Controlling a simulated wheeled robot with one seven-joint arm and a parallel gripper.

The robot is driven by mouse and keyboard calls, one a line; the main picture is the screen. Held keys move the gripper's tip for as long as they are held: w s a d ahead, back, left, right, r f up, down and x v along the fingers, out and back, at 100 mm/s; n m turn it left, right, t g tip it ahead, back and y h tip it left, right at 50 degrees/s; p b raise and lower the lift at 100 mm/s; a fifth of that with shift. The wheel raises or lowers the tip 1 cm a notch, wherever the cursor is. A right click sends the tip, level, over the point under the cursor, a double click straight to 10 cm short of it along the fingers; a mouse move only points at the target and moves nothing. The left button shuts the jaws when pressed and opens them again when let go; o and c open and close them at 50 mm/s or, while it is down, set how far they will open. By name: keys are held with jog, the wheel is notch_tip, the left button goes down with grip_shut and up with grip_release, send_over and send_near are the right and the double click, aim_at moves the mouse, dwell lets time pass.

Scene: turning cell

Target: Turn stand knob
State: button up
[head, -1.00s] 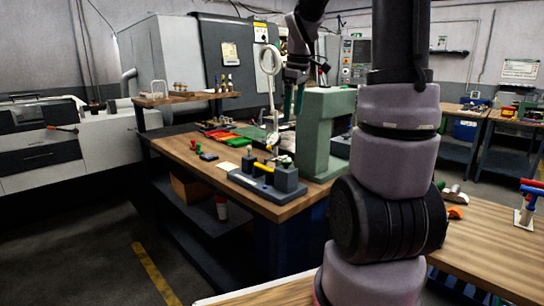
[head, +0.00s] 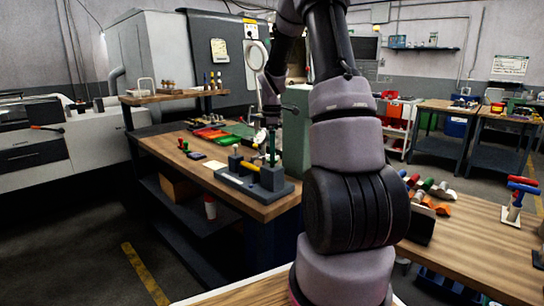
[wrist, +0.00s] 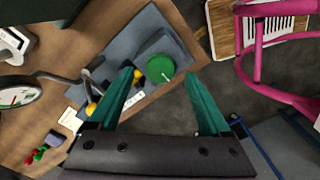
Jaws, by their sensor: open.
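A round green knob (wrist: 160,69) with a pale pin or slot shows in the wrist view, on or over the end block of a dark grey stand (wrist: 123,46). The same stand (head: 231,180), with its two upright blocks, sits at the near corner of the wooden bench in the head view. My gripper (wrist: 160,72) is open, its green fingers on either side of the knob in the picture. In the head view my gripper (head: 272,160) points down over the stand's right block. I cannot tell whether the fingers touch the knob, which is hidden there.
A green upright housing (head: 296,130) stands just right of my gripper. A dial gauge (wrist: 15,95) is at the left in the wrist view. Small red and green parts (head: 184,145) and a pale card (head: 215,165) lie on the bench (head: 160,142).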

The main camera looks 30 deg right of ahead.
jog(key=shift+f, duration=1.1)
grip_shut()
